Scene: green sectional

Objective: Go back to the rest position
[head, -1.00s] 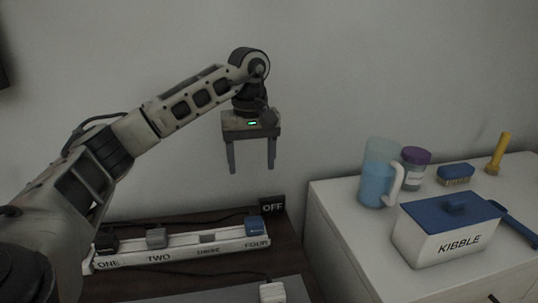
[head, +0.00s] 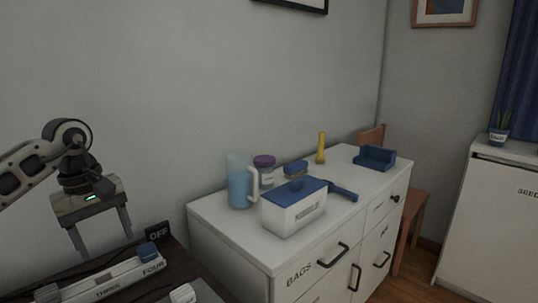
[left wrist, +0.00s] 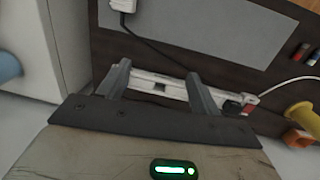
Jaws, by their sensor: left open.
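My left gripper (head: 102,243) hangs at the left of the head view, fingers pointing down, apart and empty. It is above and behind the white power strip (head: 112,281), whose labels THREE and FOUR show. A blue plug (head: 147,250) sits at the FOUR end, beside a black OFF sign (head: 158,232). In the left wrist view the open fingers (left wrist: 158,74) frame the strip (left wrist: 172,92) with a bare dark socket between them. The left part of the strip is cut off in the head view. My right gripper does not show.
A white dresser (head: 225,232) stands right of the dark desk (head: 190,265). It bears a blue pitcher (head: 239,184), a purple-lidded jar (head: 264,171), a blue-lidded box (head: 294,213), a brush (head: 296,168) and a yellow flashlight (head: 321,148). Air above the desk is clear.

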